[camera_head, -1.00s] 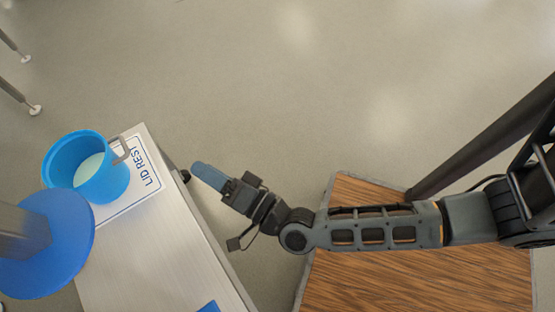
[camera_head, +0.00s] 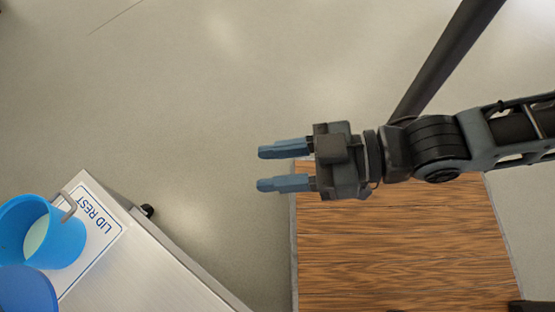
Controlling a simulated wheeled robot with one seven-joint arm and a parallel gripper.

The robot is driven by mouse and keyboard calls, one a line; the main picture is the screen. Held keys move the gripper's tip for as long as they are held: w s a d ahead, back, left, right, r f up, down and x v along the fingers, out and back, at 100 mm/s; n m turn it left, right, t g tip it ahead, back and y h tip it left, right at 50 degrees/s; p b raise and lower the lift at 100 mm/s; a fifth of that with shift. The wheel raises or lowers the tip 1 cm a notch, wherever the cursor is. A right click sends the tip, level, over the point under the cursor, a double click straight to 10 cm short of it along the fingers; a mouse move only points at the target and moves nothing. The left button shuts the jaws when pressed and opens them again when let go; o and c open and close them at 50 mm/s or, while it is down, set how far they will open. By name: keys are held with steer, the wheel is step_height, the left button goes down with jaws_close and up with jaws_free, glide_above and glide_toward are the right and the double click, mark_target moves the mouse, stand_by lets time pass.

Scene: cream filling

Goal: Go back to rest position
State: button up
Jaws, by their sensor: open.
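My gripper (camera_head: 275,167) is open and empty, its two blue fingers apart and pointing left. It is over the left edge of a wood-grain surface, with grey floor under its fingertips. Nothing touches the fingers. It is well to the right of the metal table and the blue container.
A metal table (camera_head: 150,268) stands at the lower left with a white "LID REST" plate (camera_head: 113,229). A blue container (camera_head: 68,244) with pale contents and a grey handle is there, beside a blue disc (camera_head: 25,290). Open floor (camera_head: 190,110) fills the upper left.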

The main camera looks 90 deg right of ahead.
step_height(320, 180, up, 24)
steer(key=p, duration=2.3)
steer(key=shift+f+p, duration=0.15)
steer(key=shift+p, duration=0.2)
